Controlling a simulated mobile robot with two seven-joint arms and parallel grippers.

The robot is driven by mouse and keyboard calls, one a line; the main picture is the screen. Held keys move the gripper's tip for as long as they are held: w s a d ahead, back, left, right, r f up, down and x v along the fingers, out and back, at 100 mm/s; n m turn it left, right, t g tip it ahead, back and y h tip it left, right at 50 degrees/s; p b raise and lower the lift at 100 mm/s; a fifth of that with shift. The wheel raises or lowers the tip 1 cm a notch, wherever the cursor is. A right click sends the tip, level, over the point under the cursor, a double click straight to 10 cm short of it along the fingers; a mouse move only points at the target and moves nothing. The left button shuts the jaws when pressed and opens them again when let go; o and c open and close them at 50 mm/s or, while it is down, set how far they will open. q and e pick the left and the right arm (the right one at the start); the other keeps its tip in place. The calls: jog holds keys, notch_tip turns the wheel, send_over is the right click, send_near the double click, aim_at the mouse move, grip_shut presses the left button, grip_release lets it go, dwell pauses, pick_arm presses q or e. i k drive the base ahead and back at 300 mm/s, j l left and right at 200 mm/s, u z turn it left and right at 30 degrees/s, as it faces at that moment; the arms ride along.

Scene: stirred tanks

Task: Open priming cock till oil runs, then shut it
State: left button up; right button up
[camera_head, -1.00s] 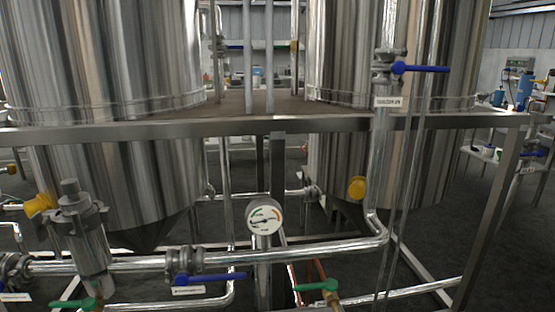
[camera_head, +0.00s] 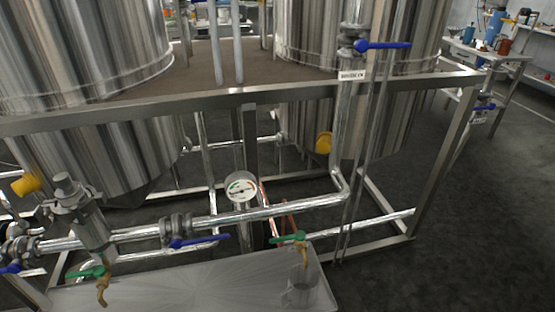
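Two small brass cocks with green lever handles show in the head view. One cock (camera_head: 101,284) hangs below the strainer-like steel body (camera_head: 82,215) at the lower left. The other cock (camera_head: 299,246) sits below the pipe at lower centre, its spout pointing down. I cannot tell which is the priming cock. No oil is seen running from either spout. A clear cup (camera_head: 300,289) stands on a grey metal tray or bench top (camera_head: 190,288), under the right cock. Neither of my grippers is in view.
A steel pipe (camera_head: 262,213) with a round gauge (camera_head: 241,188) runs across. Blue-handled valves sit on the pipe (camera_head: 198,242) and upper riser (camera_head: 382,46). A steel frame rail (camera_head: 290,90) crosses before two large tanks. The floor at right (camera_head: 480,220) is clear.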

aim_at(300, 235)
jog(key=z, duration=0.15)
jog(key=i+l+u, duration=0.15)
jog(key=u, duration=0.2)
jog(key=i+l+u, duration=0.1)
jog(key=l+u, duration=0.55)
jog(key=i+j, duration=0.05)
